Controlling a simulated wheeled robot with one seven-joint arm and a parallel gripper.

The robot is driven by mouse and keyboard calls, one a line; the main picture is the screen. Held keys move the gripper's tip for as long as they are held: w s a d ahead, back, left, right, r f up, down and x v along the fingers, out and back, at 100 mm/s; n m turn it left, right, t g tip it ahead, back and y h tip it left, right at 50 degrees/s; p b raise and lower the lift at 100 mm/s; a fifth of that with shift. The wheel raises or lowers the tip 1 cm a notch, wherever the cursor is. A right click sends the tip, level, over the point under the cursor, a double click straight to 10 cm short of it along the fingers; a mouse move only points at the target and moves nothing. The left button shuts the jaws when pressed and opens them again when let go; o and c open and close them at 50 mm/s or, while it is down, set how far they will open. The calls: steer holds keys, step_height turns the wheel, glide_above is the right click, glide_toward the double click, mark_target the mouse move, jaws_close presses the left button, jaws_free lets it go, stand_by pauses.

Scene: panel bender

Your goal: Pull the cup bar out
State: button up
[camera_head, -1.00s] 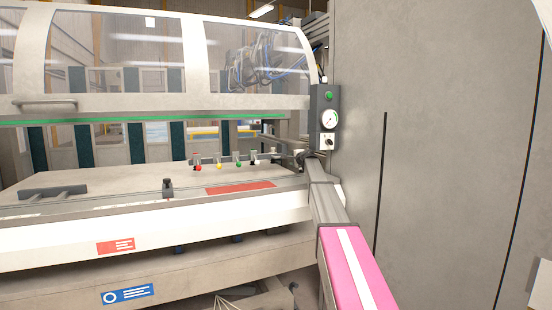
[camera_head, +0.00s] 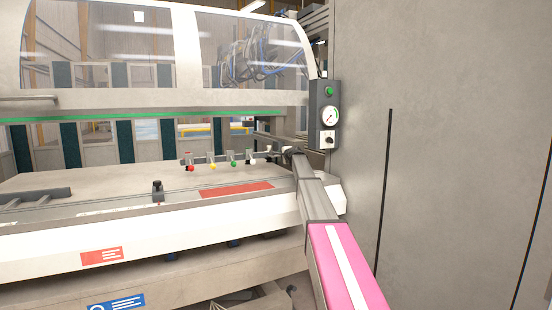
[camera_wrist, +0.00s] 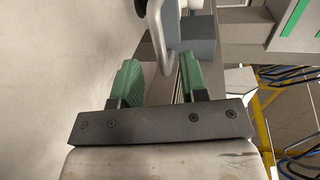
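The cup bar (camera_head: 222,158) is a thin bar with small red, yellow, green and dark-and-white cups along it. It lies low over the machine bed, under the raised clear hood. My gripper (camera_head: 290,152) is at the bar's right end; its fingers are too small there to make out. In the wrist view my gripper (camera_wrist: 160,68) has two green fingers spread wide apart. A curved grey metal handle (camera_wrist: 158,35) reaches in between the fingertips, with a gap on the left side. A grey block (camera_wrist: 197,46) sits by the right finger. The handle's join to the bar is unclear.
A control box (camera_head: 323,115) with a green button, gauge and knob hangs just above and right of my arm. A large grey cabinet wall (camera_head: 440,150) stands on the right. The white front beam (camera_head: 150,225) of the machine crosses in front of the bed.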

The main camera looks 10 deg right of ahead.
mark_target(278, 156)
steer(key=x, duration=0.7)
steer(key=shift+w+a, duration=0.1)
steer(key=shift+c, duration=0.3)
jaws_close()
